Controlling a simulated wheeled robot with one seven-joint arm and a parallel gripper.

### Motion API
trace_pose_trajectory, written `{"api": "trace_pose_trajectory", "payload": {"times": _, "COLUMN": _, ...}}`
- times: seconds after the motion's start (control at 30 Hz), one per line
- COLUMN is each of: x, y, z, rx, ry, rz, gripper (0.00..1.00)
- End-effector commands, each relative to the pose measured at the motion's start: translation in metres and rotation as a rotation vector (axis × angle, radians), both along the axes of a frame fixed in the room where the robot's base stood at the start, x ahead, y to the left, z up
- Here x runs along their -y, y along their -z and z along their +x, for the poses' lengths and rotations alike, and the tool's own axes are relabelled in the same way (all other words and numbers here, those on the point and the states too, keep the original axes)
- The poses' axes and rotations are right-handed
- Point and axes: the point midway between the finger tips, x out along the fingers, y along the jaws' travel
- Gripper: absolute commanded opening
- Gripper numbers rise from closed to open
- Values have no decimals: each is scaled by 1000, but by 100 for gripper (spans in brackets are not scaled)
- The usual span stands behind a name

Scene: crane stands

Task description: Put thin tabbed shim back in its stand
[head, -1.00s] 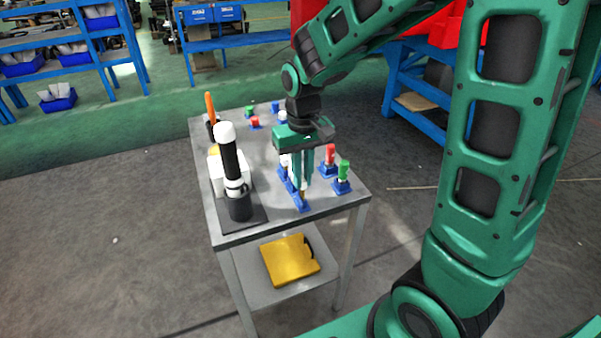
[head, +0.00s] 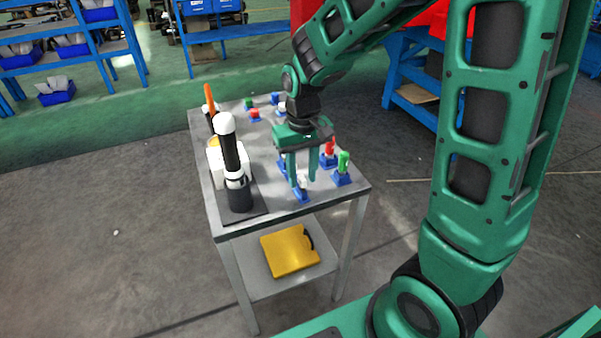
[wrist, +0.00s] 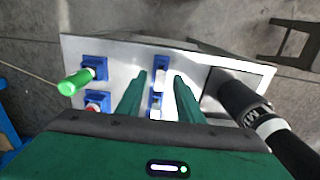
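My gripper (head: 303,182) points down over the grey table. Its two green fingers are apart, with a clear gap between them in the wrist view (wrist: 160,76). A narrow blue stand (head: 302,196) lies below and between the fingers; it also shows in the wrist view (wrist: 157,90). A small pale piece (wrist: 161,75) sits upright at this stand, between the fingers and seemingly touching neither. It may be the thin tabbed shim, but its tab is too small to make out. The fingers hide part of the stand in the head view.
A green-topped piece (head: 343,163) and a red one (head: 330,147) stand in blue holders close to the right. A tall black-and-white cylinder (head: 232,155) and a white box (head: 214,168) stand to the left. Smaller coloured pieces (head: 254,113) are at the back.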

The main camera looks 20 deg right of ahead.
Motion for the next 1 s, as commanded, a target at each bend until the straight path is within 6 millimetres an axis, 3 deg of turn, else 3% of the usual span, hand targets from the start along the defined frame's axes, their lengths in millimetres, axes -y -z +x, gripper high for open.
{"api": "trace_pose_trajectory", "payload": {"times": 0.23, "x": 0, "y": -3, "z": 0, "rx": 1, "ry": 0, "rz": 0, "gripper": 34}}
{"api": "trace_pose_trajectory", "payload": {"times": 1.0, "x": 0, "y": -50, "z": 0, "rx": 0, "ry": 0, "rz": 0, "gripper": 34}}
